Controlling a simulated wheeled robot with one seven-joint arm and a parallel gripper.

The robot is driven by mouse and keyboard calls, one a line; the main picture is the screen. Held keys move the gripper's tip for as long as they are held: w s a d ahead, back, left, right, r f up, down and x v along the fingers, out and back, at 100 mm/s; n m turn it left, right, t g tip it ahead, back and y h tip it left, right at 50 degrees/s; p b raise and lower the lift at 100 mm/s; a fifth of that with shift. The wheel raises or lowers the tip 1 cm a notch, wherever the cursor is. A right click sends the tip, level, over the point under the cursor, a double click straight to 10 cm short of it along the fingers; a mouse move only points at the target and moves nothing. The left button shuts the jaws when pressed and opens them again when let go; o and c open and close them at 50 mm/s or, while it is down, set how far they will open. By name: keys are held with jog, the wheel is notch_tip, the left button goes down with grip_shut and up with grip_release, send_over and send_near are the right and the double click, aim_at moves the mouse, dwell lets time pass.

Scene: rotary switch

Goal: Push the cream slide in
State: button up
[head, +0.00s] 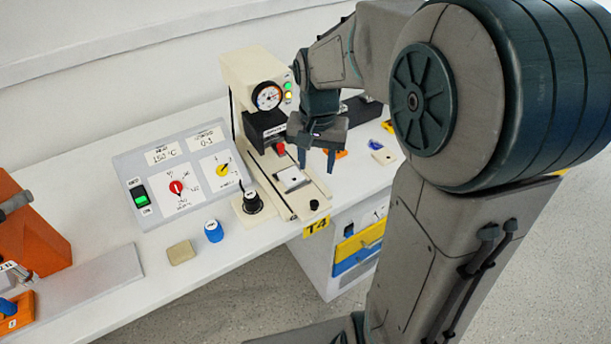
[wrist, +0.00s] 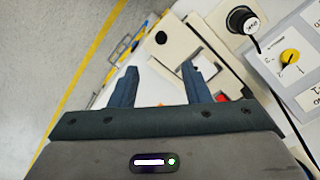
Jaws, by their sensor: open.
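The cream slide (head: 319,190) sticks out in front of the cream machine (head: 243,75), its outer end near the table's front edge. A black knob (head: 314,204) stands on its outer end, and a white plate (head: 292,178) lies on it. My gripper (head: 316,168) is open and empty, pointing down above the slide, apart from it as far as I can tell. In the wrist view the open fingers (wrist: 160,74) show with the slide (wrist: 177,45) beyond them and the knob (wrist: 161,38) near its end. The slide's inner part is hidden under the machine head.
A control panel (head: 178,176) with red and yellow knobs stands left of the machine. A black-knobbed post (head: 252,203) stands close beside the slide. Drawers (head: 358,247) are below the table.

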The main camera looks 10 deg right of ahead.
aim_at(314, 202)
jog(key=f, duration=1.4)
jog(key=shift+w+f+b, duration=0.1)
jog(key=shift+w+b, duration=0.15)
jog(key=shift+b, duration=0.05)
grip_shut()
